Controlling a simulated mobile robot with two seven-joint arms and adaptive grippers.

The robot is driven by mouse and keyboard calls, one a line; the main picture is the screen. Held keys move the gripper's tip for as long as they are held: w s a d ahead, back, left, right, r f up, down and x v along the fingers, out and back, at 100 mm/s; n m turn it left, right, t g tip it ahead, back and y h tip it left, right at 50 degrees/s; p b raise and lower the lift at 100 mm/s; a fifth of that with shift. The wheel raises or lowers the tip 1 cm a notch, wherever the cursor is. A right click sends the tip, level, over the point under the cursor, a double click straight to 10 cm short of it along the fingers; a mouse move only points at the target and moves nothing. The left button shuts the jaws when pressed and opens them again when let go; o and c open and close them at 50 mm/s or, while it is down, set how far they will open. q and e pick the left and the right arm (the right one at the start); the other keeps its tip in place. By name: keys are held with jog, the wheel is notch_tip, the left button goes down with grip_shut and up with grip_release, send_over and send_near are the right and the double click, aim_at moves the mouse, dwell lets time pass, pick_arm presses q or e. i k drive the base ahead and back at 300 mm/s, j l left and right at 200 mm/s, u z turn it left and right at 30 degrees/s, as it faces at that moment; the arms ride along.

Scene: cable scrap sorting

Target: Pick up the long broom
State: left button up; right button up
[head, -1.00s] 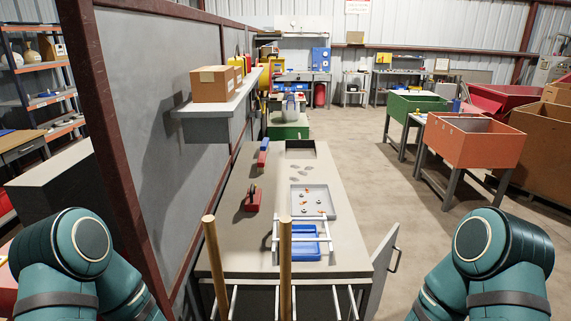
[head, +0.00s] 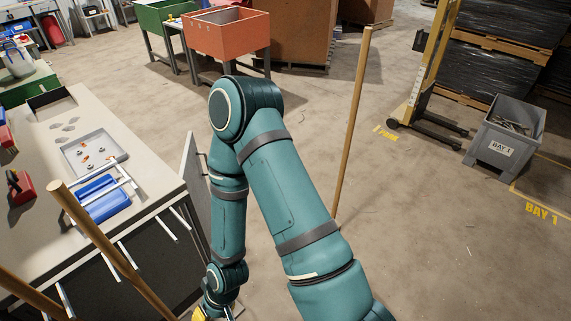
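A long wooden pole (head: 355,110) stands nearly upright on the right in the head view, just beyond my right arm. Its lower end goes out of sight behind that arm, so no broom head shows. A second wooden pole (head: 100,240) leans at the bench's front left, and a third (head: 22,292) is cut off at the lower left corner. Their lower ends are out of view, so I cannot tell which pole belongs to the long broom. My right arm folds down across the middle, apart from the bench poles. My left gripper is out of view.
The bench (head: 55,228) on the left carries a grey tray (head: 122,152), a blue tray (head: 105,208) and a red tool (head: 20,187). White bars jut from its front. An orange bin (head: 230,50) stands behind. A grey crate (head: 500,160) is at right. Floor between is clear.

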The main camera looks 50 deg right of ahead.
aim_at(366, 33)
jog(key=z, duration=2.1)
jog(key=u, duration=2.1)
jog(key=z, duration=2.05)
jog(key=u, duration=0.25)
